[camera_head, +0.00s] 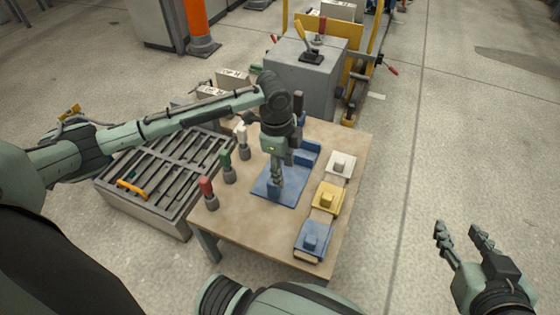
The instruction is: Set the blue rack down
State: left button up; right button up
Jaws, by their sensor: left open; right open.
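The blue rack (293,192) is a flat blue base with a raised blue part (308,153) at its back right. It appears to lie flat on the middle of the wooden table. My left gripper (275,188) points down over it and is open. The gripper and wrist hide part of the rack, and I cannot tell whether the fingers touch it. My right gripper (462,238) is open and empty, over the floor to the right of the table.
The wooden table (235,228) bears red (207,190), green (227,165) and white (242,138) handled pieces on its left. White (340,165), yellow (328,197) and blue (312,240) blocks stand on its right. A slatted grey crate (150,205) stands left; a grey cabinet (305,75) stands behind.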

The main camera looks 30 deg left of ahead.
pick_arm(q)
jog(key=s+d+r+n+t+h, duration=0.2)
jog(key=d+n+t, duration=0.1)
jog(key=d, duration=0.4)
jog(key=s+d+r+n+t+h, duration=0.1)
jog(key=s+d+n+t+h, duration=0.2)
jog(key=d, duration=0.5)
jog(key=s+a+r+n+t+y, duration=0.2)
jog(key=a+r+n+t, duration=0.3)
jog(key=a+r+n, duration=0.3)
jog(key=shift+s+a+y, duration=0.2)
jog(key=shift+a+y, duration=0.6)
jog(key=shift+a, duration=0.3)
jog(key=shift+s, duration=0.1)
